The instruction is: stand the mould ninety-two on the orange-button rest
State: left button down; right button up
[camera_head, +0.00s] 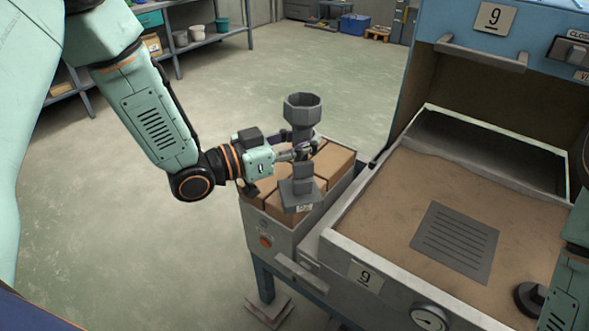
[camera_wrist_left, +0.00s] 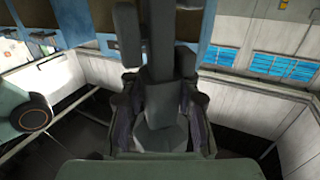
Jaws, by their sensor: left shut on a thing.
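A dark grey mould (camera_head: 302,108) with an eight-sided cup on top, a narrower stem and a square foot is upright in my left gripper (camera_head: 300,152). The gripper is shut on its stem. Its foot overlaps the front of the brick-topped rest (camera_head: 283,238) in the head view; I cannot tell whether it touches. A small white label shows low on the mould, its number too small to read surely. The rest has an orange button (camera_head: 265,241) on its front. In the left wrist view the mould (camera_wrist_left: 160,135) sits between the dark fingers (camera_wrist_left: 160,108).
Right of the rest stands a sand-filled tray (camera_head: 375,195) with a dark slotted plate (camera_head: 455,242), a label 9 and a gauge (camera_head: 429,318). A blue furnace (camera_head: 490,50) with an open mouth rises behind it. Part of my right arm shows at lower right. Floor at left is clear.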

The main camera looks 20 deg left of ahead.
aim_at(316, 100)
pick_arm(q)
jog(key=w+a+r+n+t+y, duration=0.55)
jog(key=w+n+y, duration=0.25)
jog(key=w+y, duration=0.25)
notch_tip(316, 100, down, 9)
jog(key=b, duration=0.3)
jog(key=shift+a, duration=0.35)
jog(key=shift+s+d+f+y+b, duration=0.1)
jog(key=shift+y+b, duration=0.15)
jog(key=shift+b, duration=0.1)
jog(key=c, duration=1)
grip_release()
jog(key=shift+f, duration=0.1)
jog(key=shift+c, duration=0.2)
jog(key=shift+o, duration=0.3)
